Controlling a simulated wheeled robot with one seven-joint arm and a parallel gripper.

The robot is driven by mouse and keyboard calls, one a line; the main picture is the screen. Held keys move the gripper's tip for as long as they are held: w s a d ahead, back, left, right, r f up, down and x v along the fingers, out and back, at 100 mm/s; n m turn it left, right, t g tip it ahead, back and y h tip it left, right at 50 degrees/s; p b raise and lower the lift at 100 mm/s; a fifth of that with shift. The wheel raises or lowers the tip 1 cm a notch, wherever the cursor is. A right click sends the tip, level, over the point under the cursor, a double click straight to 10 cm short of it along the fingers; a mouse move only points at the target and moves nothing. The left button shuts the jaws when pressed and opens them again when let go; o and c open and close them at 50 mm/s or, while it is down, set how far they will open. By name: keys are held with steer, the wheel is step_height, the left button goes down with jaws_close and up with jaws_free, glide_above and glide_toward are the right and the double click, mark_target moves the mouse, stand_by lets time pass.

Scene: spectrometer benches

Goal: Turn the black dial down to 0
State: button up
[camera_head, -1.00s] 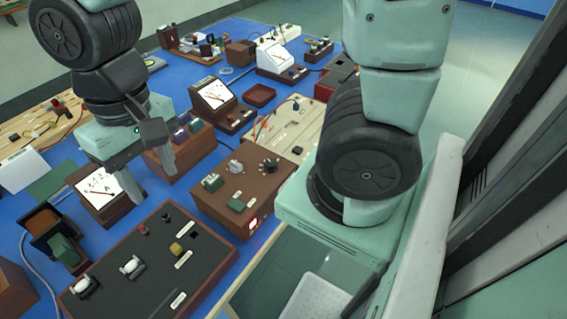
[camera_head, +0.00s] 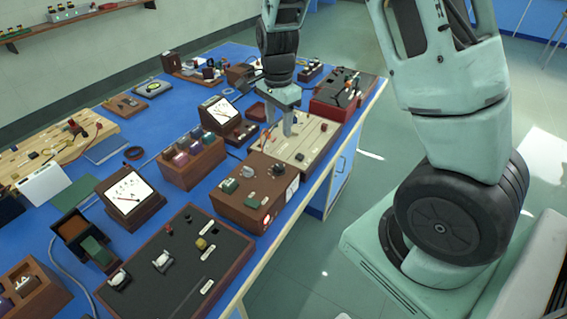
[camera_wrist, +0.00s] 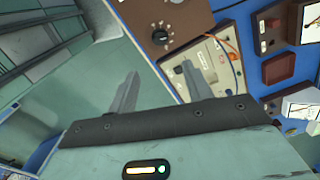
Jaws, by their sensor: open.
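The black dial (camera_head: 279,169) sits on the top right of a brown box (camera_head: 243,212) near the table's front edge. In the wrist view the black dial (camera_wrist: 160,37) shows with pale marks around it on the brown panel; its exact setting is too small to read. My gripper (camera_head: 279,130) is open and empty, fingers pointing down, above the beige board behind the brown box. It is apart from the dial. In the wrist view both fingers (camera_wrist: 160,70) are spread, with the dial beyond the gap between them.
The brown box also carries a grey knob (camera_head: 248,172) and a green block (camera_head: 229,186). A beige board (camera_head: 318,132) lies behind it. A black-topped panel (camera_head: 185,270) stands in front, left. A wooden rack (camera_head: 192,165) and a meter (camera_head: 131,198) stand to the left. Floor is clear at right.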

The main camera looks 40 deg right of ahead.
mark_target(279, 166)
step_height(279, 166, down, 15)
steer(key=shift+a+p, duration=0.1)
steer(key=shift+p, duration=1.05)
steer(key=c, duration=1)
